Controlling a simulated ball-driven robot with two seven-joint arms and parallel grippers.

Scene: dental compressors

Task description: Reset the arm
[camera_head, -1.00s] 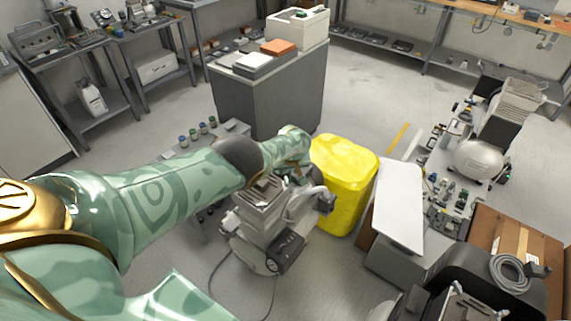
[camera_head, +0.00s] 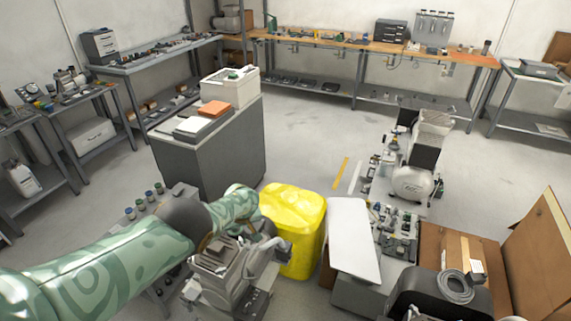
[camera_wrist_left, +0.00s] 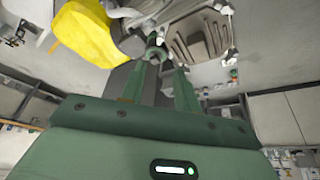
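My left arm (camera_head: 105,258), green and patterned, comes in from the left in the head view. Its hand end is over a grey compressor unit (camera_head: 222,268) beside a yellow bin (camera_head: 293,222). The fingers are hard to make out there. In the left wrist view, the two green fingers of my left gripper (camera_wrist_left: 160,72) stand apart with nothing clearly held between them. Beyond the tips are the finned grey compressor part (camera_wrist_left: 200,32), a small round knob and the yellow bin (camera_wrist_left: 88,35). My right gripper is not in view.
A grey cabinet (camera_head: 215,150) stands behind the arm. A white-topped box (camera_head: 352,240) and an open cardboard box (camera_head: 450,245) are on the right. Another compressor (camera_head: 415,180) stands farther back. Open floor (camera_head: 310,135) lies between the cabinet and the back benches.

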